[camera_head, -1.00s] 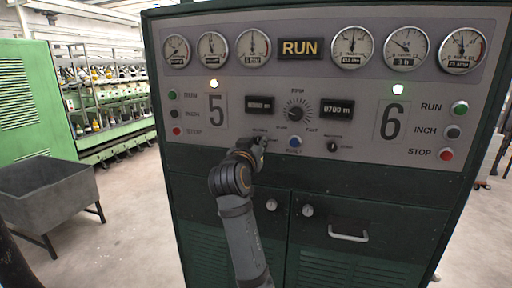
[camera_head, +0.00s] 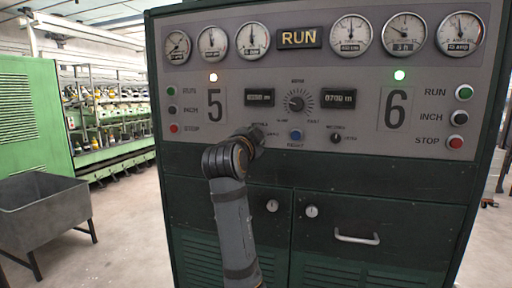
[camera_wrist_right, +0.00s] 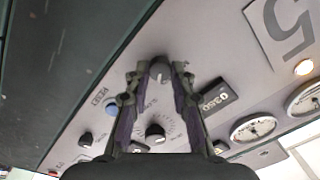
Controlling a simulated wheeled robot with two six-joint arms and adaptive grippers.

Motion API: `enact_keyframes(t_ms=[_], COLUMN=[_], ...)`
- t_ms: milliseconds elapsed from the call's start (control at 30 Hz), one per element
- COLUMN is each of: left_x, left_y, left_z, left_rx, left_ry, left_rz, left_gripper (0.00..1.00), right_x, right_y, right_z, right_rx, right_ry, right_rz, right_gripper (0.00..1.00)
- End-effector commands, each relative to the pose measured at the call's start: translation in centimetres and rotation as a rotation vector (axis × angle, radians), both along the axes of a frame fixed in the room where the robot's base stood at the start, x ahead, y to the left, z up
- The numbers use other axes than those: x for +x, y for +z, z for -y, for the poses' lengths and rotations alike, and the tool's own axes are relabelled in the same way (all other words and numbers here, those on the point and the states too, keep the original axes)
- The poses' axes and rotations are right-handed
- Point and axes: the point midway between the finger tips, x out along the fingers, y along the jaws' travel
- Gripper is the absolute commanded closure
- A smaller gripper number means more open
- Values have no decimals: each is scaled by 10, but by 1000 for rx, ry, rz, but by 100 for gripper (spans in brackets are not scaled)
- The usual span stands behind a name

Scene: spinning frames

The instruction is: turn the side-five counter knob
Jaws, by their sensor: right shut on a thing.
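The side-five counter knob (camera_wrist_right: 160,72) is a small dark round knob with a light mark on the grey panel, seen between my right fingertips in the right wrist view. My right gripper (camera_wrist_right: 158,76) is shut on it, one dark finger on each side. In the head view my right gripper (camera_head: 256,137) is at the panel below the left counter (camera_head: 259,97), and its hand hides the knob there. The counter also shows in the wrist view (camera_wrist_right: 214,95), right of the knob. My left gripper is in neither current view.
Near the gripper are the large centre dial (camera_head: 297,101), a blue button (camera_head: 295,135) and the side-six counter knob (camera_head: 336,138). The right counter (camera_head: 338,97) is above that knob. Cabinet doors with a handle (camera_head: 356,238) are below. A grey bin (camera_head: 45,210) stands left.

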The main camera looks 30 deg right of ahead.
Motion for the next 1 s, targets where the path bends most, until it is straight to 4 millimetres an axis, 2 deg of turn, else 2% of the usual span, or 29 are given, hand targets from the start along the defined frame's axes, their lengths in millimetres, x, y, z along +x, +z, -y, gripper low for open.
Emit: enact_keyframes(t_ms=[33, 400, 700, 1000], left_x=[0, 0, 0, 0], left_y=[-9, -34, -44, -47], left_z=[0, 0, 0, 0], left_rx=[0, 0, 0, 0], left_ry=[0, 0, 0, 0], left_rz=[0, 0, 1, 1], left_gripper=[42, 42, 42, 42], right_x=[1, 1, 1, 1], right_y=[-6, -4, -2, -1], right_z=[0, -1, -1, -1], right_rx=[28, 233, 339, 379], right_ry=[1, 1, 3, 3], right_rz=[29, 271, 395, 442], right_gripper=[100, 100, 100, 100])
